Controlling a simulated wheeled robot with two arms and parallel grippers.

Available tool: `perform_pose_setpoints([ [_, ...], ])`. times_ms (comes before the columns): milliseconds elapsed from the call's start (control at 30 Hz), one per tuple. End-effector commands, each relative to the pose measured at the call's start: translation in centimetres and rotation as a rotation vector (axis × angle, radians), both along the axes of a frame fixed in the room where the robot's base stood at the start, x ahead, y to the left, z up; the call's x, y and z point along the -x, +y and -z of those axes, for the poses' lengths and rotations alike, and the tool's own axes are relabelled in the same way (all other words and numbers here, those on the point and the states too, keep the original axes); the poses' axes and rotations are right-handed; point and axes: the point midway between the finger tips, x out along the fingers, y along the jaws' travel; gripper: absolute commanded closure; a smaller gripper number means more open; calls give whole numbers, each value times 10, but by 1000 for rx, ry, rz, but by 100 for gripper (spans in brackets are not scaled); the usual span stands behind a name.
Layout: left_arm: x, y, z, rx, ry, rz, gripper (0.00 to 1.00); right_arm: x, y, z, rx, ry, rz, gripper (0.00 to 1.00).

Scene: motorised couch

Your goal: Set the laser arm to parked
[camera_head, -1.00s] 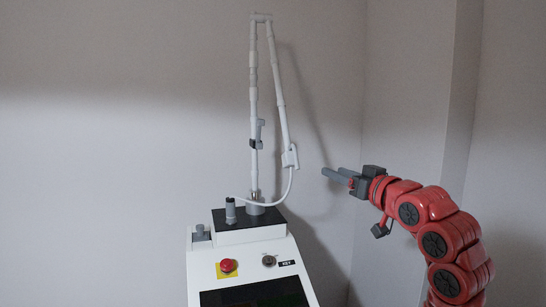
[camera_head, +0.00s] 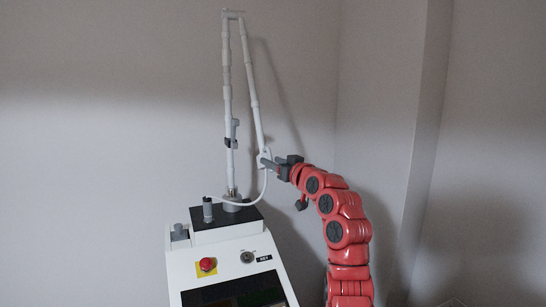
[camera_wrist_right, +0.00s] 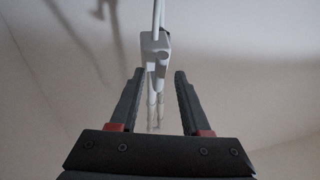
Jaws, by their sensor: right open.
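The white laser arm (camera_head: 227,110) stands as a tall folded linkage on top of the machine. Its outer link (camera_head: 254,105) hangs down from the top joint and ends in a white handpiece (camera_head: 262,157) with a thin cable looping back to the base. A grey holder clip (camera_head: 233,134) sits on the upright post. My right gripper (camera_head: 266,162) is at the handpiece. In the right wrist view the fingers of my right gripper (camera_wrist_right: 157,88) are open, with the handpiece (camera_wrist_right: 155,45) ahead between the fingertips; contact cannot be told. My left gripper is not in view.
The machine body (camera_head: 180,262) has a red emergency button (camera_head: 207,264) on yellow, a key switch (camera_head: 247,257) and a dark screen (camera_head: 235,293). A grey knob (camera_head: 207,210) stands on its top. Walls stand behind and to the right.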

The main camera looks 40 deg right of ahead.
Motion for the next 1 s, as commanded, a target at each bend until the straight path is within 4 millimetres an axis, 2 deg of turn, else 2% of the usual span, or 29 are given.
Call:
perform_pose_setpoints([
  [367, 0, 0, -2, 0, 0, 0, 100, -7, 0, 2, -1, 2, 0, 53],
  [633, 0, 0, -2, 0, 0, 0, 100, -6, -1, 2, -1, 2, 0, 100],
  [1000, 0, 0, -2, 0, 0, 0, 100, -6, 0, 2, -1, 2, 0, 100],
])
